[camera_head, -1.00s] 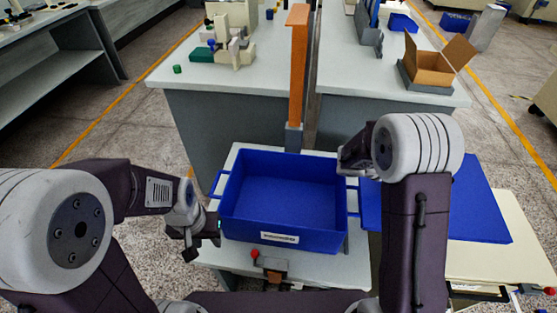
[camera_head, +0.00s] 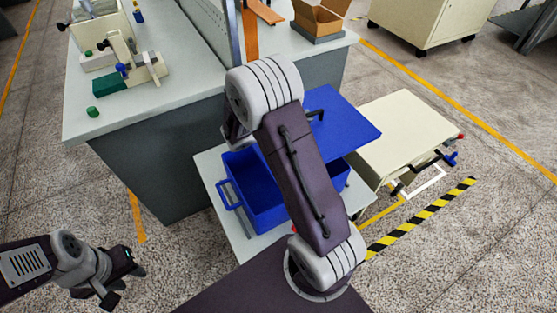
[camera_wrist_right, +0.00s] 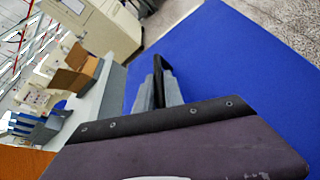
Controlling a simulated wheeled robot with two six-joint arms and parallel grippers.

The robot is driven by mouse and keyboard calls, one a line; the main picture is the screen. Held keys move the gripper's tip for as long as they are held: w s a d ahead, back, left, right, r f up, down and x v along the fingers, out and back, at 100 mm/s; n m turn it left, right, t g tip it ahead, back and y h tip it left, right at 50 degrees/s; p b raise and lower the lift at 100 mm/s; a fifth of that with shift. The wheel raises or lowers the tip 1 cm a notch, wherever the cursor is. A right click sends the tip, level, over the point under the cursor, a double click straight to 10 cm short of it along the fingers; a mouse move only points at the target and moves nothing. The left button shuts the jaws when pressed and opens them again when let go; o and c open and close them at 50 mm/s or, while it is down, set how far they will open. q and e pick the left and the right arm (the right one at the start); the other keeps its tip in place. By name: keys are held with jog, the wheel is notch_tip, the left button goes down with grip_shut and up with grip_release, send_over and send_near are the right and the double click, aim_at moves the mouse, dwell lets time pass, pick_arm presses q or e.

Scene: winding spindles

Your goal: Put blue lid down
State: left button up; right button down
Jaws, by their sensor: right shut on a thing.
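The blue lid (camera_head: 350,130) is a flat sheet to the right of my right arm in the head view. Its black handle (camera_wrist_right: 158,82) stands between the fingers of my right gripper (camera_wrist_right: 158,92), which is shut on it. The lid (camera_wrist_right: 235,75) fills the right of the wrist view. In the head view my right arm hides most of the grip. The lid overlaps the right part of the blue bin (camera_head: 240,170) in the picture; I cannot tell whether they touch. My left gripper (camera_head: 122,277) is open and empty, low at the left above the floor.
The bin stands on a pale stand (camera_head: 215,165) against the workbench (camera_head: 160,115). A cream-topped cart (camera_head: 410,130) is right of the lid, its top bare. A cardboard box (camera_head: 320,17) sits on the far bench. Striped floor tape (camera_head: 420,217) lies at the right.

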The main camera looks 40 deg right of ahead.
jog(key=s+a+f+b, duration=0.1)
jog(key=a+f, duration=0.8)
jog(key=shift+s+a+f, duration=0.15)
jog(key=shift+a+f, duration=0.15)
jog(key=shift+b, duration=0.3)
jog(key=c, duration=1.5)
grip_release()
jog(key=shift+f, duration=0.1)
jog(key=shift+o, duration=0.2)
jog(key=p+v, duration=0.1)
jog(key=v, duration=1.1)
